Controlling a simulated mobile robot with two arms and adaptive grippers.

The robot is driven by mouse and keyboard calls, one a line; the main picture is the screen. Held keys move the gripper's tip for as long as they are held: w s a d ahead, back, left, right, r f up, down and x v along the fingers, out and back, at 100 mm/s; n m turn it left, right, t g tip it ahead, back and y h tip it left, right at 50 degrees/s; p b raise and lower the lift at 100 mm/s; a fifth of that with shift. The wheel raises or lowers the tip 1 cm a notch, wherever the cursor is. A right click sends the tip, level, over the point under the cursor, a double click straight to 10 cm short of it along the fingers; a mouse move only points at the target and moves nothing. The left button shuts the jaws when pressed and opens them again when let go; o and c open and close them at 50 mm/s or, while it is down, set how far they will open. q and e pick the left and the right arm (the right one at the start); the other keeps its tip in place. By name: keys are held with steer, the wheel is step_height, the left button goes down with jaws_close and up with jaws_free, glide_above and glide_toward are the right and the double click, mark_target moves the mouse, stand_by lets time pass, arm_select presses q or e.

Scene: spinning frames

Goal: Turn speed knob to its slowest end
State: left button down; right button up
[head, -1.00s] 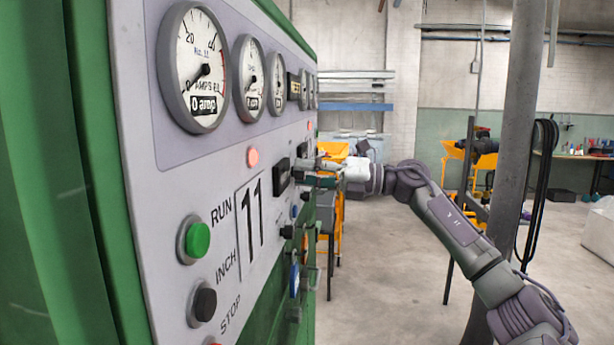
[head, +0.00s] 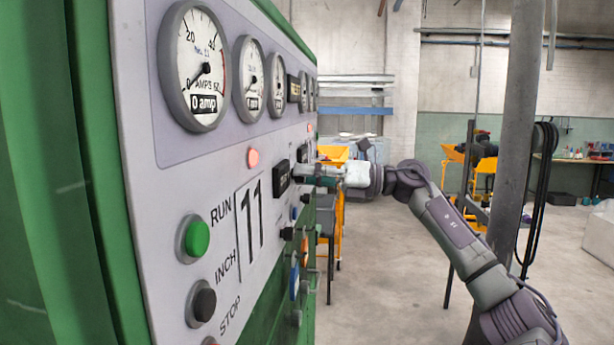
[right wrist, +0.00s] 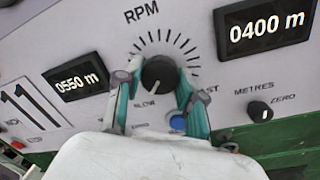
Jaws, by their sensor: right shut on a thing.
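The speed knob (right wrist: 160,73) is a round black knob under the RPM lettering, with a fan of tick marks around its top. In the head view my right gripper (head: 316,172) reaches the panel from the right, and the knob cannot be made out there. The knob's pointer is too small to read surely. My left gripper is not in view.
A display reading 0550 m (right wrist: 78,76) is left of the knob, and one reading 0400 m (right wrist: 268,27) is right. A smaller METRES knob (right wrist: 260,111) is farther right. Gauges (head: 196,68) line the panel's top.

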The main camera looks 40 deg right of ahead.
steer(key=o, duration=1.1)
steer(key=shift+v, duration=6.05)
